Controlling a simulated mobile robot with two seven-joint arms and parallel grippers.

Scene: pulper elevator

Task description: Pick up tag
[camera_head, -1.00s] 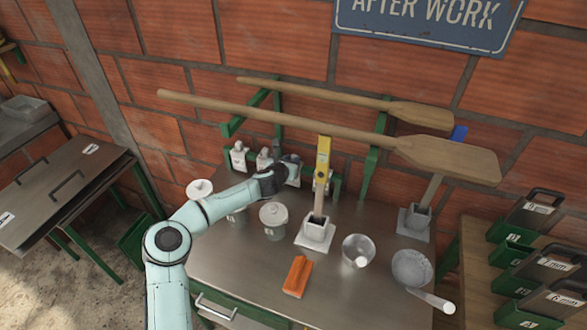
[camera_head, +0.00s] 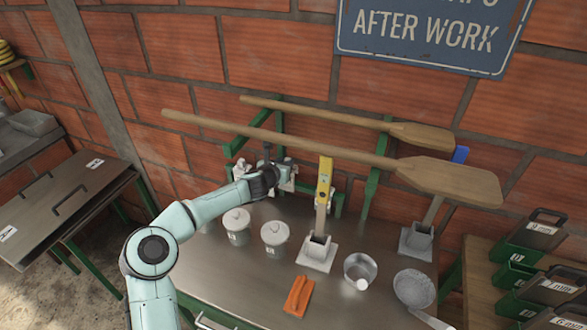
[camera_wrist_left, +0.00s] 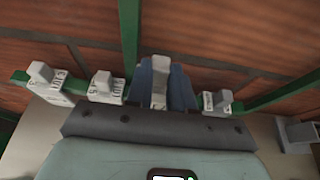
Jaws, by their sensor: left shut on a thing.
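In the wrist view a pale grey tag (camera_wrist_left: 160,80) stands between the two dark blue fingers of my left gripper (camera_wrist_left: 161,88), which is shut on it. More tags hang along the green rail: two to the left, one at the far left (camera_wrist_left: 42,76) and one nearer (camera_wrist_left: 105,84), and one to the right (camera_wrist_left: 215,101). In the head view my left gripper (camera_head: 284,172) is at the rail above the back of the steel table, and its fingers partly hide the tags there. A pale tag (camera_head: 240,168) shows just left of it. My right gripper is not in view.
Two wooden paddles (camera_head: 450,180) lie across brackets above, close to my gripper.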

